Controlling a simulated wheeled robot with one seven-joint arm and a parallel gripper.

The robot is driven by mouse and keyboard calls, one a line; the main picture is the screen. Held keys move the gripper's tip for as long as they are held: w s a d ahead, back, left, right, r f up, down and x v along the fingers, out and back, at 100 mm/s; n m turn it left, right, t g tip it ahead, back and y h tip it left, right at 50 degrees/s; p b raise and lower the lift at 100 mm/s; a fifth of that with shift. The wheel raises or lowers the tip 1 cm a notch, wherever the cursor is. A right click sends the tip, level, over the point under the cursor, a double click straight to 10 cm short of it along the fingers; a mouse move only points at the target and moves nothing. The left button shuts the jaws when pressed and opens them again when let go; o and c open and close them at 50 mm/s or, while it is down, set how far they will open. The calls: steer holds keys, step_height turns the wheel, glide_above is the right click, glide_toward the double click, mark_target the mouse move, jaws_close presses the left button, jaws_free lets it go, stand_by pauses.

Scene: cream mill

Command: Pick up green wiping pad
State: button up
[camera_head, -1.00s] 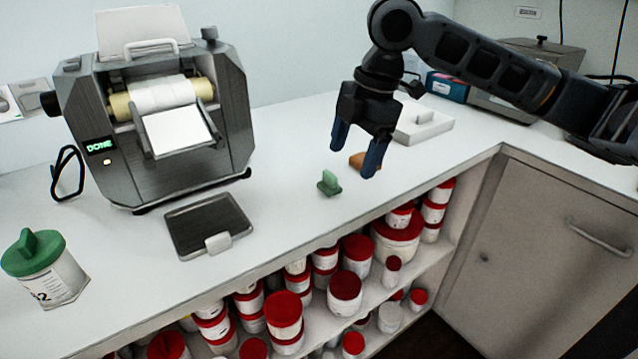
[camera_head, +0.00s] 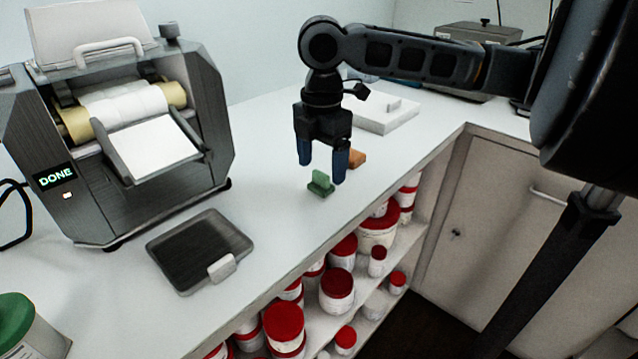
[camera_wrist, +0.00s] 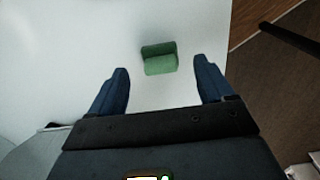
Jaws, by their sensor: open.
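The green wiping pad (camera_head: 320,184) lies on the white counter near its front edge, a small block with a raised grip. My gripper (camera_head: 322,174) is open and empty above the pad, its two blue fingers pointing down. In the wrist view the pad (camera_wrist: 160,58) shows whole, a little beyond the fingertips and between their lines. The open gripper (camera_wrist: 162,80) also shows there, with a finger on each side and neither touching the pad.
An orange-brown block (camera_head: 356,158) lies just behind my right finger. A grey tray (camera_head: 240,243) and a roller machine (camera_head: 125,130) stand to the left. A white holder (camera_head: 385,117) sits behind. Red-lidded jars (camera_head: 337,284) fill the shelf below the counter edge.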

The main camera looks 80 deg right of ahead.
mark_target(321, 173)
step_height(321, 173, down, 3)
steer(key=shift+a+f, duration=0.1)
steer(key=shift+f, duration=0.05)
steer(key=c, duration=1.1)
step_height(321, 173, up, 10)
steer(key=shift+r, duration=0.1)
stand_by(0.4)
